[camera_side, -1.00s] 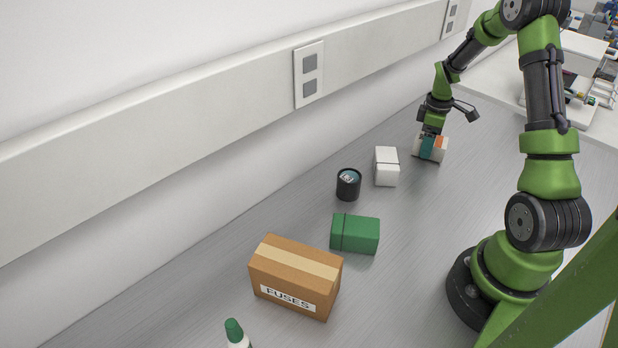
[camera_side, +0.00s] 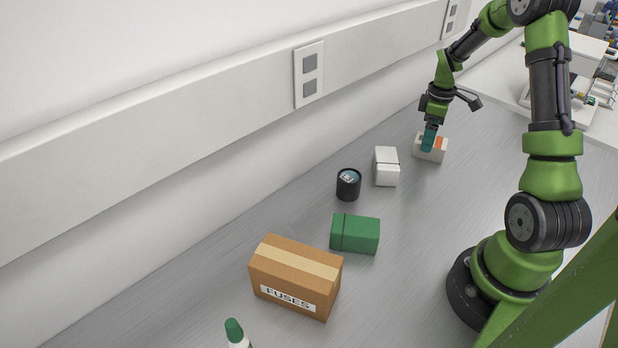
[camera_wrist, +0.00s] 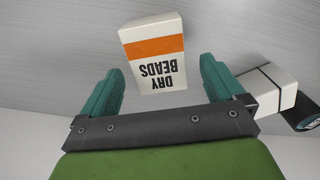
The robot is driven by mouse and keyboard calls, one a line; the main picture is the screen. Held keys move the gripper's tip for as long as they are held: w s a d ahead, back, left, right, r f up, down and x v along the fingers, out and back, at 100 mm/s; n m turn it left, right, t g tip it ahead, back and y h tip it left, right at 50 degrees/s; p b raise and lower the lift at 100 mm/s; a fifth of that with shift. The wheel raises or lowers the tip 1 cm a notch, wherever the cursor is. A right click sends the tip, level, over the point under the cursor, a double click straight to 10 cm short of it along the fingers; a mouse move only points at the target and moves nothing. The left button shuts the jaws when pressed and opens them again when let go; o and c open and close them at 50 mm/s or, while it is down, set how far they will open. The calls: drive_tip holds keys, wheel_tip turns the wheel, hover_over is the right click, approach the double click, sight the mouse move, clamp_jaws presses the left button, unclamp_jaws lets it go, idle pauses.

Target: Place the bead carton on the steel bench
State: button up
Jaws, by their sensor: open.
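The bead carton (camera_side: 438,153) is white with an orange band and sits on the steel bench (camera_side: 425,235) near its far end. In the wrist view the carton (camera_wrist: 156,70) shows its "DRY BEADS" lettering upside down. My gripper (camera_side: 428,148) is open above the carton, its teal fingers covering part of it in the side view. In the wrist view the two fingers (camera_wrist: 161,66) stand apart on either side of the carton's near end, with visible gaps. Nothing is held.
A white box (camera_side: 387,170) and a black cup (camera_side: 348,185) stand close by, nearer the wall. A green box (camera_side: 355,234), a fuses carton (camera_side: 296,278) and a green-capped bottle (camera_side: 235,333) are farther along the bench. The bench right of these is clear.

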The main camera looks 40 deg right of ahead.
wheel_tip(320, 180, up, 13)
drive_tip(key=w+a+r+m+t, duration=0.15)
drive_tip(key=a+r, duration=0.25)
drive_tip(key=a, duration=0.4)
drive_tip(key=s+a+r+m+t+y, duration=0.1)
drive_tip(key=s+a, duration=0.4)
drive_tip(key=a, duration=0.7)
drive_tip(key=s+a+r+m+t+y, duration=0.1)
drive_tip(key=s+a+m+t, duration=0.3)
drive_tip(key=a, duration=0.8)
drive_tip(key=shift+s+a+r+m+t, duration=0.25)
drive_tip(key=shift+s+r+m+t, duration=0.1)
drive_tip(key=shift+r+m, duration=0.35)
